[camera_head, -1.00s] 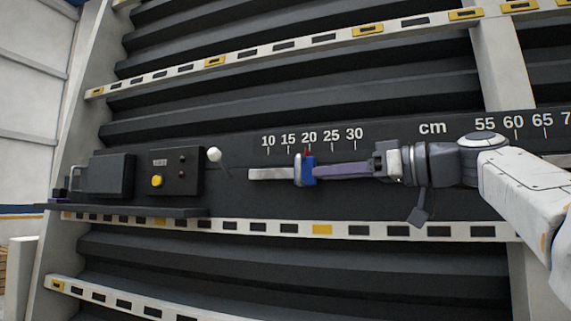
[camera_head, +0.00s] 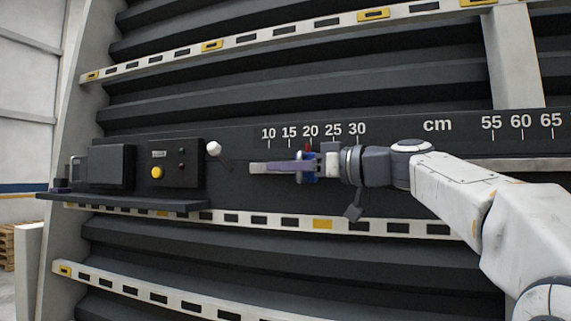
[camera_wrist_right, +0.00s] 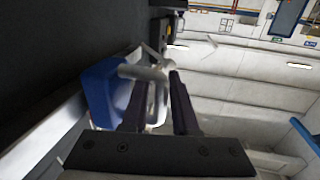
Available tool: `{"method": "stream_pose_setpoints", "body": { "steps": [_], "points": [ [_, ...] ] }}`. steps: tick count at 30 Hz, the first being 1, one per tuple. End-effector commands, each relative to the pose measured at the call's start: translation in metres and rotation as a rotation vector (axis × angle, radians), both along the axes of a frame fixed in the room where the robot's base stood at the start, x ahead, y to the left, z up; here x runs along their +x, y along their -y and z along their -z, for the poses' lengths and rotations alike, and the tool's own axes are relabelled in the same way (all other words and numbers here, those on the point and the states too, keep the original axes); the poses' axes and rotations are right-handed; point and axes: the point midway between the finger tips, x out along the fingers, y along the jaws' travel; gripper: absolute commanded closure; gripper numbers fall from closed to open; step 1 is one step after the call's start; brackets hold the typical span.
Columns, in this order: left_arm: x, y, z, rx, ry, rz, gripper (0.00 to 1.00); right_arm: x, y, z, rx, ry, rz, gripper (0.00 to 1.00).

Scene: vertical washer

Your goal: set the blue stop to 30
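The blue stop (camera_head: 309,180) sits on a pale rail (camera_head: 258,168), and its red pointer (camera_head: 308,147) is at about the 20 mark. My right gripper (camera_head: 272,167) is at the stop, with its purple fingers reaching left past it and partly covering it. In the right wrist view, the blue stop (camera_wrist_right: 101,92) is left of the fingers. A whitish part of it lies between the two dark fingers of my right gripper (camera_wrist_right: 157,88), which stand apart. Whether they touch it is unclear. My left gripper is not seen.
The scale (camera_head: 437,125) runs above the rail, with 30 to the right of the stop. A black control box (camera_head: 178,166) with a yellow button and a white-knobbed lever (camera_head: 214,149) stands to the left. A slotted strip (camera_head: 288,222) runs below.

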Motion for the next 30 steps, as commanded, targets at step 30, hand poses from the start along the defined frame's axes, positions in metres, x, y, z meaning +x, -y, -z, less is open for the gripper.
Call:
{"method": "stream_pose_setpoints", "body": {
  "steps": [30],
  "points": [
    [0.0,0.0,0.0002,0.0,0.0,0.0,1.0,-0.0004,0.0006,-0.0008,0.0,0.001,0.001,1.0]
  ]
}}
